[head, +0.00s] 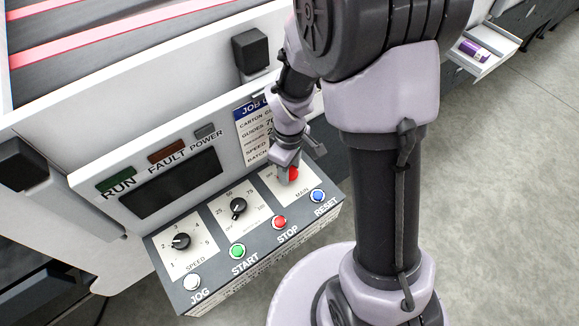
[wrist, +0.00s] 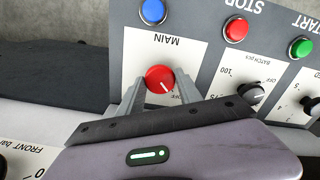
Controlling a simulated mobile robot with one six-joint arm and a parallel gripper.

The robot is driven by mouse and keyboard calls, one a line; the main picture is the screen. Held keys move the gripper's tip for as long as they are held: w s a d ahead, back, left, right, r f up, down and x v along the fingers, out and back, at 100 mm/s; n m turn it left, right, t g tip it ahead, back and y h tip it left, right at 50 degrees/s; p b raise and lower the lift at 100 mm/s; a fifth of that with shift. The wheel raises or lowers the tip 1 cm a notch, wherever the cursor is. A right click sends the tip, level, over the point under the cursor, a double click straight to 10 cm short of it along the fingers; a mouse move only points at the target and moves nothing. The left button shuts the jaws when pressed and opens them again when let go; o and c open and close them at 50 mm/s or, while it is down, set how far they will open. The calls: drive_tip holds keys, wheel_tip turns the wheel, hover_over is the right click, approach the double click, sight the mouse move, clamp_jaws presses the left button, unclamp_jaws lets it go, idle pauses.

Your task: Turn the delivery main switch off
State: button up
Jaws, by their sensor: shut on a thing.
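The delivery main switch is a red round knob (wrist: 160,78) on a white plate marked MAIN, which appears upside down in the wrist view. A short white pointer line on the knob runs toward the lower right of that view. In the head view the red knob (head: 293,174) shows at the right end of the sloped control panel, partly covered by my gripper (head: 287,166). In the wrist view my gripper's (wrist: 158,92) two grey fingers stand on either side of the knob, shut on it. The plate's position markings are mostly hidden behind the gripper.
The panel (head: 258,235) also carries a blue RESET button (head: 317,196), red STOP (head: 280,222), green START (head: 237,251) and white JOG (head: 192,283). Black dials (head: 239,205) (head: 181,241) sit left of the main switch. A dark display (head: 172,184) and job card (head: 252,127) stand behind.

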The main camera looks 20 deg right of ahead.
drive_tip(key=o, duration=1.4)
drive_tip(key=shift+c, duration=0.2)
drive_tip(key=shift+r, duration=0.1)
wheel_tip(320, 180, up, 17)
drive_tip(key=p, duration=0.4)
drive_tip(key=shift+r+p, duration=0.2)
drive_tip(key=shift+p, duration=0.15)
